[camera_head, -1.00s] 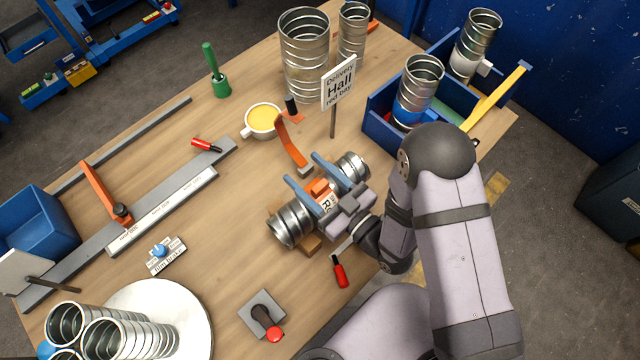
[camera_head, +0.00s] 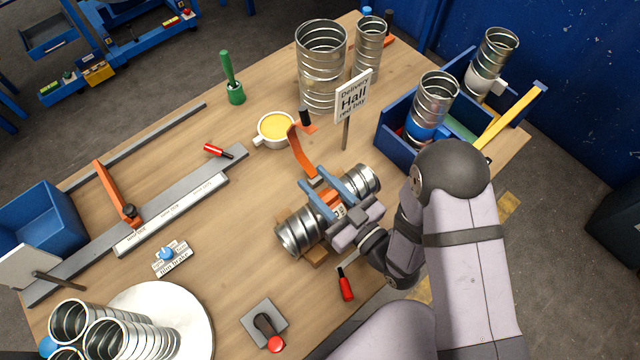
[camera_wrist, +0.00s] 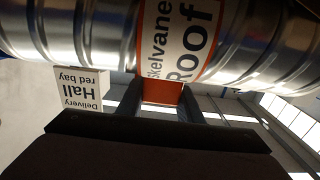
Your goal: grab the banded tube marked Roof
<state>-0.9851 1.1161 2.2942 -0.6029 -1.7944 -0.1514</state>
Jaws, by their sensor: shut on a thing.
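The banded tube marked Roof (camera_head: 297,236) is a ribbed silver metal tube lying on its side near the table's right-front edge. My gripper (camera_head: 327,193) is shut around its middle, with a blue finger on each side of the label. In the wrist view the tube (camera_wrist: 105,38) spans the top, and its white and orange label (camera_wrist: 180,35) reads "Skelvane Roof". Wooden support blocks (camera_head: 315,257) show beneath the tube; I cannot tell if it still touches them. My gripper hides part of the label in the head view.
The "Delivery Hall red bay" sign (camera_head: 352,97) stands behind the tube. An orange clamp (camera_head: 301,152) and a yellow-filled cup (camera_head: 274,129) are close behind. A blue bin (camera_head: 393,140) holding tubes is at right. A red-handled tool (camera_head: 346,287) lies in front.

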